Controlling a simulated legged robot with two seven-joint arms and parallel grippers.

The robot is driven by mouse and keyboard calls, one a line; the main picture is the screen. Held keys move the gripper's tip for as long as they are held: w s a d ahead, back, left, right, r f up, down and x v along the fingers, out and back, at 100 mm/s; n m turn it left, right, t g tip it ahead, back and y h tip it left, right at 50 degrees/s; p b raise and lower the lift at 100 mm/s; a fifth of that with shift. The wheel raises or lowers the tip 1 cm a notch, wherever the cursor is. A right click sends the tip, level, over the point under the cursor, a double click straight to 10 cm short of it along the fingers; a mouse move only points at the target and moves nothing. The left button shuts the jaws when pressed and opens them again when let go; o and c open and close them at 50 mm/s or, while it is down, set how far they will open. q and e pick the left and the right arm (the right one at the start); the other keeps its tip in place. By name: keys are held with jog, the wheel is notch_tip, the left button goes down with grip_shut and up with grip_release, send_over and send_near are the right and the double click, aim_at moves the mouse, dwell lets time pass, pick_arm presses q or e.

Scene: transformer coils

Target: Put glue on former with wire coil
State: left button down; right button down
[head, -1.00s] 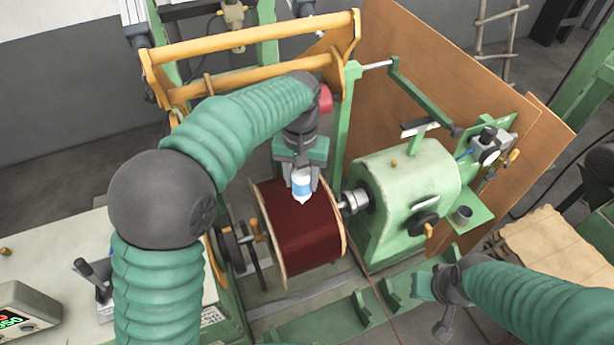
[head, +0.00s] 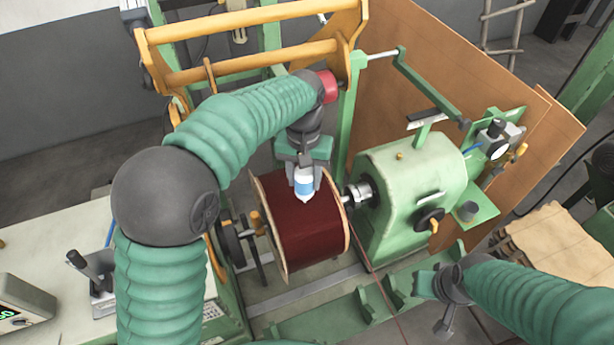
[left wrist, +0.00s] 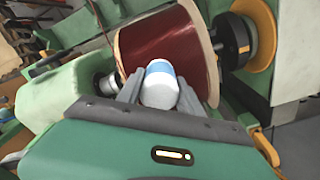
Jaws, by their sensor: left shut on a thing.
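The former with wire coil (head: 312,236) is a spool of dark red wire between pale flanges, mounted level on the winding machine. It also shows in the left wrist view (left wrist: 150,45). My left gripper (head: 303,180) is shut on a small white and blue glue bottle (head: 304,187), nozzle pointing down, over the upper part of the coil. The bottle also sits between the fingers in the left wrist view (left wrist: 160,85). I cannot tell whether the nozzle touches the wire. My right gripper (head: 441,285) is low at the right, beside the green machine bed; its fingers are too unclear to judge.
The green headstock (head: 408,185) stands right of the coil, with brown boards (head: 400,75) behind it. A yellow frame (head: 250,55) spans the back. A thin wire (head: 375,285) runs from the coil toward the front. A control box (head: 22,303) is at the lower left.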

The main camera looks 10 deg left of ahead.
aim_at(306, 172)
pick_arm(q)
jog(key=shift+a, duration=0.1)
jog(key=shift+s+d+r, duration=0.1)
jog(key=shift+d, duration=0.35)
jog(key=shift+d+r+p, duration=0.1)
jog(key=shift+r+p, duration=0.15)
jog(key=shift+p, duration=0.05)
jog(key=r+p, duration=0.4)
jog(key=shift+a+r, duration=0.3)
jog(key=shift+a, duration=0.05)
jog(key=shift+f, duration=0.1)
jog(key=shift+d, duration=0.2)
jog(key=shift+f, duration=0.1)
jog(key=shift+f+b, duration=0.45)
jog(key=shift+f, duration=0.2)
jog(key=shift+f+b, duration=0.95)
jog(key=shift+f, duration=0.75)
